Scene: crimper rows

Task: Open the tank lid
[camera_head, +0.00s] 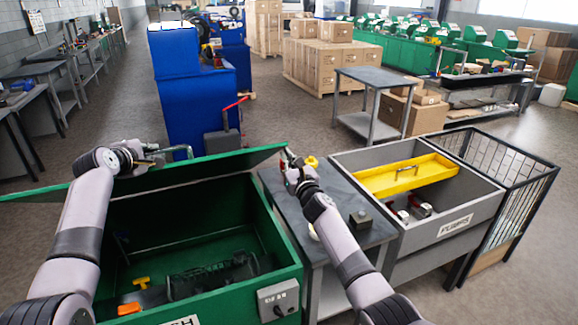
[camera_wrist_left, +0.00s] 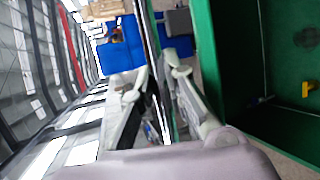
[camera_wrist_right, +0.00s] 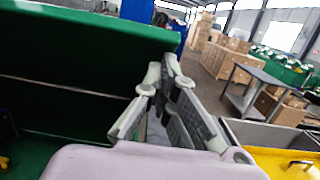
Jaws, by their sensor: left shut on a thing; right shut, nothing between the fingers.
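The green tank (camera_head: 290,262) stands at the front left, with its inside visible. Its green lid (camera_head: 235,158) is raised and tilted above the back of the tank; its underside shows in the right wrist view (camera_wrist_right: 90,35). My left gripper (camera_head: 150,160) is at the lid's far edge, beside a bent grey bar (camera_head: 180,149). In the left wrist view its fingers (camera_wrist_left: 160,90) lie on both sides of the lid's edge, shut on it. My right gripper (camera_head: 292,165) is shut and empty, near the lid's right end; its fingertips meet in the right wrist view (camera_wrist_right: 165,75).
Inside the tank are dark parts, a yellow piece (camera_head: 141,282) and an orange piece (camera_head: 129,308). To the right stand a grey table (camera_head: 375,232) with a small dark box (camera_head: 361,219), a grey bin (camera_head: 470,206) with a yellow tray (camera_head: 410,176), and a wire cage (camera_head: 520,180). A blue cabinet (camera_head: 185,110) stands behind.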

